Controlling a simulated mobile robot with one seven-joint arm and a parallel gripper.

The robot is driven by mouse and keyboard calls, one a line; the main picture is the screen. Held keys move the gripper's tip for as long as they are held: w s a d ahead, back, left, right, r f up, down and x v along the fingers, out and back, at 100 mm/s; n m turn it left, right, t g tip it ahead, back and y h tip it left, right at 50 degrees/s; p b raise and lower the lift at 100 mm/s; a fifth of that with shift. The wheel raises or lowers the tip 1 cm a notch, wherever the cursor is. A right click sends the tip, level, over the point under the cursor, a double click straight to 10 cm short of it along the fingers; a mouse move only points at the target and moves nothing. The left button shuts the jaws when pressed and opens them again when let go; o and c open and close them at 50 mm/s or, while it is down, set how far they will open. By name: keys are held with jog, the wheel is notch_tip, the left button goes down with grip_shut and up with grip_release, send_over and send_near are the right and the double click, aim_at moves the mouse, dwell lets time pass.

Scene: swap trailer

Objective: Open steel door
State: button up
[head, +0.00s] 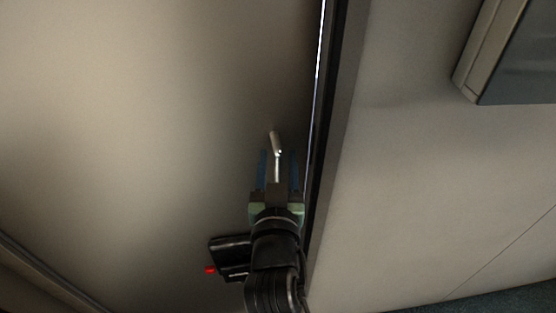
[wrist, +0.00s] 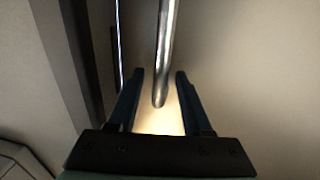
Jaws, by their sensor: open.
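The steel door (head: 130,120) is a plain beige panel that fills the left of the head view. It also shows at the right of the wrist view (wrist: 260,80). A thin bright line runs along its edge beside the dark frame. The silver lever handle (head: 275,143) sits near that edge. My gripper (head: 278,155) is at the handle with its fingers spread. In the wrist view the handle (wrist: 166,50) comes down from the top, and its end lies between the two open fingertips (wrist: 160,76). Whether a finger touches it I cannot tell.
The dark door frame (head: 335,90) stands just right of the handle. Beyond it is a pale wall (head: 430,170) with a grey framed panel (head: 515,60) at the upper right. A strip of dark floor (head: 510,300) shows at the lower right.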

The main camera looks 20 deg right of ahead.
grip_shut()
dwell(1.3)
